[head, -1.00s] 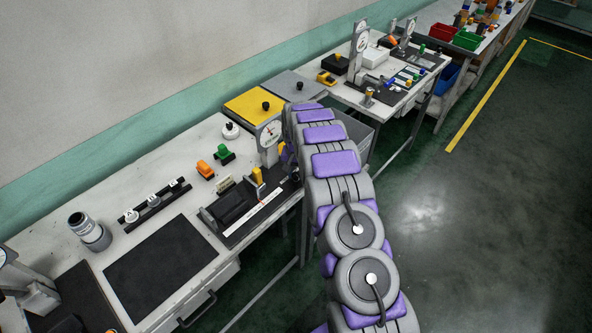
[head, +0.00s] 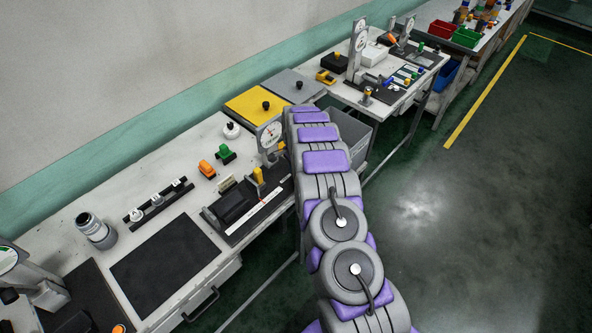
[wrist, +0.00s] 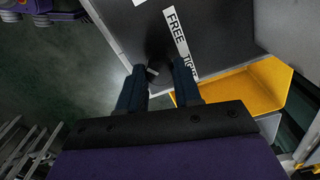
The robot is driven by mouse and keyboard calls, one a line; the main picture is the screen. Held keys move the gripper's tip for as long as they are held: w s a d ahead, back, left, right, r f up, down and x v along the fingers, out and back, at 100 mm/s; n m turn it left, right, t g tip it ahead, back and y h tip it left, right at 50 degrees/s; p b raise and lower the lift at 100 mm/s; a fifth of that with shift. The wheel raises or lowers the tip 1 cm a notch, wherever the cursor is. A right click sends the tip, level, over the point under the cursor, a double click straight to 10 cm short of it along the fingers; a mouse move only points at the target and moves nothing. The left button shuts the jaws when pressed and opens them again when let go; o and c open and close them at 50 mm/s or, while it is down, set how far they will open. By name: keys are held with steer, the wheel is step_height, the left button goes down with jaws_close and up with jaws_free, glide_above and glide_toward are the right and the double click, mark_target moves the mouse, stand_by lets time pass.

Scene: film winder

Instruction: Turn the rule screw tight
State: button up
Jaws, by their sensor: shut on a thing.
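The film winder's rule (head: 258,210) is a white marked strip on a dark base on the near bench in the head view. In the wrist view a panel carries the white label FREE / TIGHT (wrist: 175,25), the lower word partly hidden. The dark rule screw (wrist: 156,64) lies beside the label, with a small light mark on it. My gripper (wrist: 158,72) is shut on the screw, one finger on each side. In the head view my arm hides the gripper and the screw.
A dial gauge (head: 270,133) and a yellow upright piece (head: 258,175) stand close to my arm. A yellow-orange tray (wrist: 245,95) lies right of the gripper in the wrist view. The floor (head: 480,230) right of the bench is clear.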

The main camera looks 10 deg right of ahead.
steer(key=shift+w+r+m, duration=0.15)
steer(key=shift+m, duration=0.45)
steer(key=o, duration=1)
steer(key=shift+a, duration=0.1)
steer(key=shift+o, duration=0.2)
step_height(320, 180, up, 17)
steer(key=shift+p, duration=0.45)
